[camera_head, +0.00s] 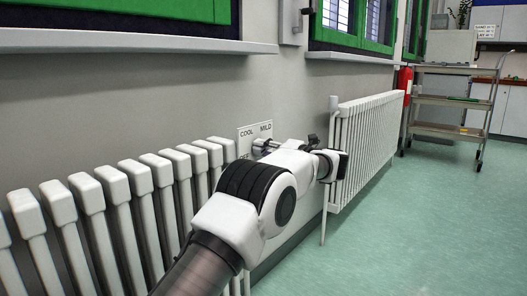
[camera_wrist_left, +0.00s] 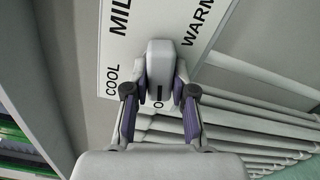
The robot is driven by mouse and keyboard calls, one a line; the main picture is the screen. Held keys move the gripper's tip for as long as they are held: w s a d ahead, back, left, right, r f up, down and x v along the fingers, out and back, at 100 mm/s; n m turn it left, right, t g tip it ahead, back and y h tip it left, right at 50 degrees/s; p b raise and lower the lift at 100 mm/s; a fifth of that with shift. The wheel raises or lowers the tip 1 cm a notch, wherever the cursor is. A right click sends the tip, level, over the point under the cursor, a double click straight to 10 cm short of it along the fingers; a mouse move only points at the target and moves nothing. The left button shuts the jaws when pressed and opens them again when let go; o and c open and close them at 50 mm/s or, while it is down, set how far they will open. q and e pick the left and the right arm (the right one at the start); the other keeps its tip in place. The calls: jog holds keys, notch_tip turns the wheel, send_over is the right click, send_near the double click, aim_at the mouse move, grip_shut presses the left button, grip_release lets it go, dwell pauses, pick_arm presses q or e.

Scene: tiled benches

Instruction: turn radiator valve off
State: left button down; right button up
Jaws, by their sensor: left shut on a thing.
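The radiator valve is a pale grey knob (camera_wrist_left: 160,62) on a white label plate (camera_wrist_left: 205,18) on the wall. COOL, MILD and WARM are readable in the left wrist view, and a partly hidden letter shows below the knob. A dark line on the knob's lower end points to that letter. My left gripper (camera_wrist_left: 159,95) is shut on the knob, one finger on each side. My right gripper is not in view.
A white ribbed radiator (camera_head: 93,210) runs along the wall at left, close to my arm. Another radiator (camera_head: 372,135) stands farther along. A window sill (camera_head: 130,42) juts out above. A metal cart (camera_head: 447,100) stands at the far right. The green floor (camera_head: 430,220) at right is clear.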

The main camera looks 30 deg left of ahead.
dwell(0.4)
pick_arm(q)
jog(key=c, duration=1)
grip_release()
jog(key=shift+o, duration=0.2)
jog(key=shift+d, duration=0.1)
jog(key=d, duration=1.1)
jog(key=shift+s+d, duration=0.4)
jog(key=shift+s, duration=0.05)
